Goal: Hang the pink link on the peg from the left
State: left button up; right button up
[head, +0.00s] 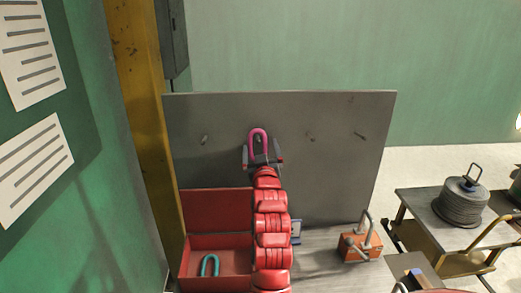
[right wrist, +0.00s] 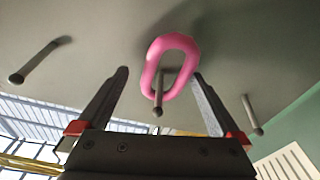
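The pink link (head: 257,133) is an elongated ring against the grey upright board (head: 340,180). In the right wrist view the pink link (right wrist: 186,48) has a peg (right wrist: 158,98) passing through its opening, and the peg's tip sticks out past the rim. That peg stands between two neighbouring pegs, and the head view shows it second from the left. My right gripper (head: 261,153) is at the link's lower part. The right wrist view shows my right gripper (right wrist: 160,74) open, its fingers apart on either side of the link. My left gripper is not in view.
Other pegs stand at the left (head: 204,139) and right (head: 311,137) of the link. An open red box (head: 188,262) below holds a teal link (head: 210,265). An orange block with a handle (head: 361,247) sits at right, near a cart (head: 421,215) carrying a grey coil (head: 460,205).

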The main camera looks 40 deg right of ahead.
jog(key=shift+s+f, duration=0.1)
jog(key=p+v, duration=1)
jog(key=v, duration=0.7)
jog(key=shift+a, duration=0.15)
jog(key=shift+s, duration=0.1)
